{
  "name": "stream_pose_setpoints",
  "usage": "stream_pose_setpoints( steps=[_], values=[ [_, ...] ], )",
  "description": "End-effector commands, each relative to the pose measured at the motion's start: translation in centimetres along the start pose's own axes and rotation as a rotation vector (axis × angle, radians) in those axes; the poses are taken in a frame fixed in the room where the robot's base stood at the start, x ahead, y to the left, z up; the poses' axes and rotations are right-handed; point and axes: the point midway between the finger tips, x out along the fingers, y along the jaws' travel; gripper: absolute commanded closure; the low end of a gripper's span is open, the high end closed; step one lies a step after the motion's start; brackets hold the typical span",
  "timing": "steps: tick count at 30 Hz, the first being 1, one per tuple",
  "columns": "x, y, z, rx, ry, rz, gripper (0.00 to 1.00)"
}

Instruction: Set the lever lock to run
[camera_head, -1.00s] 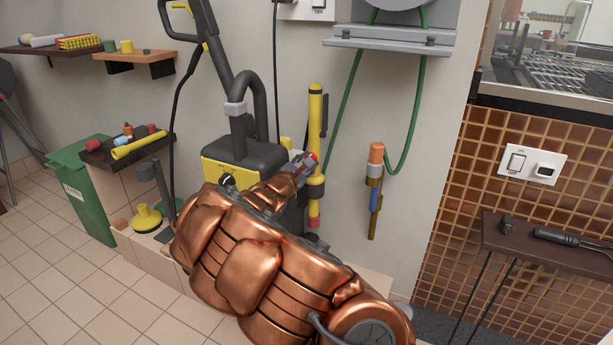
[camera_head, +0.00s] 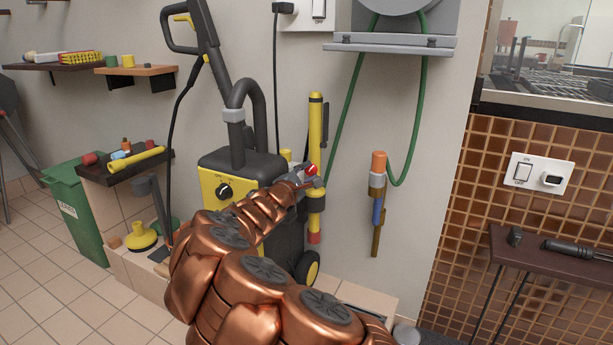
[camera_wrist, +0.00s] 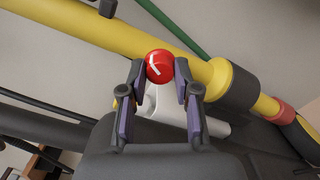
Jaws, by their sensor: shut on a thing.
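A round red knob (camera_wrist: 160,66) with a white pointer line sits between my fingertips in the wrist view. The line runs slantwise across its face. My gripper (camera_wrist: 161,80) is shut on this knob, one dark finger on each side. The red knob also shows in the head view (camera_head: 312,169), in front of the upright yellow lance (camera_head: 316,125). A pale grey part (camera_wrist: 165,113) lies below the knob in the wrist view. The yellow and black pressure washer (camera_head: 212,182) stands just left of my gripper (camera_head: 309,177). I see no readable run or lock label by the knob.
A green hose (camera_head: 345,112) hangs from the grey wall bracket, beside an orange-tipped nozzle (camera_head: 378,162). A dark shelf (camera_head: 540,262) with tools is at the right. A green bin (camera_head: 80,215) stands at the left. Floor is clear at lower left.

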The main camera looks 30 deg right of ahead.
Motion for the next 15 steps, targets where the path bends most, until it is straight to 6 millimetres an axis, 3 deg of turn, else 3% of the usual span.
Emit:
stream_pose_setpoints(
  steps=[5, 6, 13, 15],
  values=[
    [0.05, -0.05, 0.10, 0.000, -0.002, -0.001, 1.00],
    [0.05, -0.05, 0.10, 0.000, -0.002, -0.001, 0.67],
    [0.01, 0.00, 0.02, -0.001, -0.001, 0.000, 0.43],
    [0.00, 0.00, 0.01, -0.001, 0.000, 0.000, 0.43]
  ],
)
